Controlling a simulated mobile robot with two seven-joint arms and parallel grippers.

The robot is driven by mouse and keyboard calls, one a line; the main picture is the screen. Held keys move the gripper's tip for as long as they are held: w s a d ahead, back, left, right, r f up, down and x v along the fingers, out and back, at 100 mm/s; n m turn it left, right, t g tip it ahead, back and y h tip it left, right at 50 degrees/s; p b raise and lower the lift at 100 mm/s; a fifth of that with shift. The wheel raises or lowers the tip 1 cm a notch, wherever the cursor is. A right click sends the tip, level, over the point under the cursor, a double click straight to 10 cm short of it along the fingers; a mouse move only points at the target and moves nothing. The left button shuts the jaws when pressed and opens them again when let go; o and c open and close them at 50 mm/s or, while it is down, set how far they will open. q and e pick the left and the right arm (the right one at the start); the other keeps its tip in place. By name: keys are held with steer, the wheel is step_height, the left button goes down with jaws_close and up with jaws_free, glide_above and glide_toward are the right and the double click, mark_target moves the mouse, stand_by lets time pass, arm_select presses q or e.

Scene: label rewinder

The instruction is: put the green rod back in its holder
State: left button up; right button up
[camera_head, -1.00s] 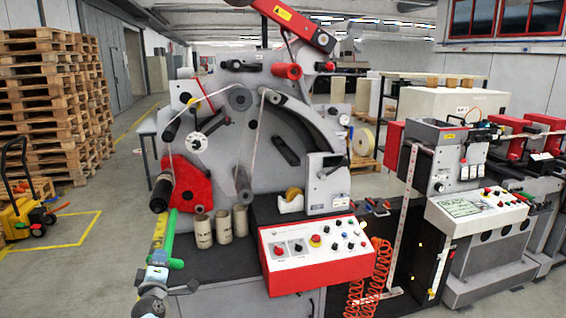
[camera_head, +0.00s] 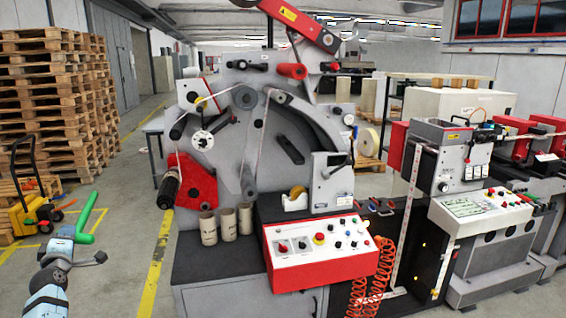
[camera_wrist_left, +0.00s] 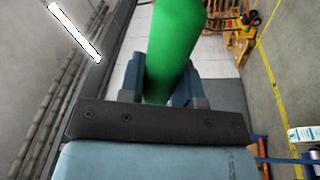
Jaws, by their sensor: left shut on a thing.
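The green rod (camera_head: 88,212) stands tilted at the left of the head view, over the open floor left of the machine. A short green part (camera_head: 84,238) shows at its lower end. My left gripper (camera_head: 80,232) is shut on the rod. In the left wrist view the rod (camera_wrist_left: 176,40) is large and lies between the blue-grey fingers of my left gripper (camera_wrist_left: 160,85). My right gripper is in neither view.
The label rewinder (camera_head: 232,262) stands right of my left arm, with three cardboard cores (camera_head: 228,224) on its ledge and a red control panel (camera_head: 320,255) in front. Stacked pallets (camera_head: 45,100) and a yellow pallet truck (camera_head: 25,212) are at the left. Floor between is free.

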arm_select(q)
steer(key=s+a+r+n+y, duration=0.1)
steer(key=s+a+r+y, duration=0.15)
steer(key=a+r, duration=0.65)
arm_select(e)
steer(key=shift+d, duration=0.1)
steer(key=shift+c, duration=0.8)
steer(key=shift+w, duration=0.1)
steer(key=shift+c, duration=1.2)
arm_select(q)
steer(key=s+d+m+h, duration=0.3)
steer(key=s+d+h, duration=0.1)
steer(key=d, duration=1.1)
steer(key=s+d+m+h, duration=0.3)
steer(key=s+d+h, duration=0.2)
steer(key=d, duration=1)
steer(key=s+d+m+h, duration=0.2)
steer(key=s+d+h, duration=0.3)
steer(key=d, duration=1)
steer(key=shift+m+t+h, duration=0.3)
steer(key=shift+m+h, duration=0.1)
steer(key=shift+h, duration=0.45)
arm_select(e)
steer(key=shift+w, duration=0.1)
